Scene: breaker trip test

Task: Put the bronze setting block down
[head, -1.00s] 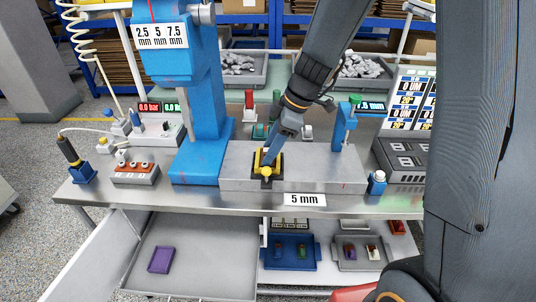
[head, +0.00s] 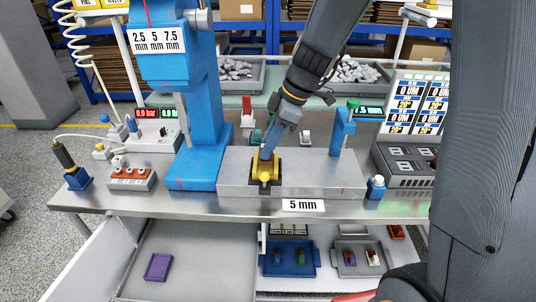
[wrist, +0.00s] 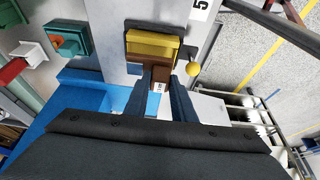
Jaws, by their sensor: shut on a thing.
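The bronze setting block (wrist: 155,73) shows in the wrist view as a brown piece with a small white label, between the two fingers of my gripper (wrist: 158,95). My gripper is shut on it. The block is right beside a yellow-topped fixture (wrist: 152,45), and I cannot tell whether they touch. In the head view my gripper (head: 266,152) points down at the yellow and black fixture (head: 265,172) on the grey steel base. The block is hidden or too small to make out there.
A blue press column (head: 205,130) stands left of the fixture. A blue post with a green knob (head: 344,125) stands to the right. Below, an open drawer (head: 200,245) holds a purple tray (head: 158,267). A blue tray (head: 288,258) and a grey tray (head: 357,258) hold small blocks.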

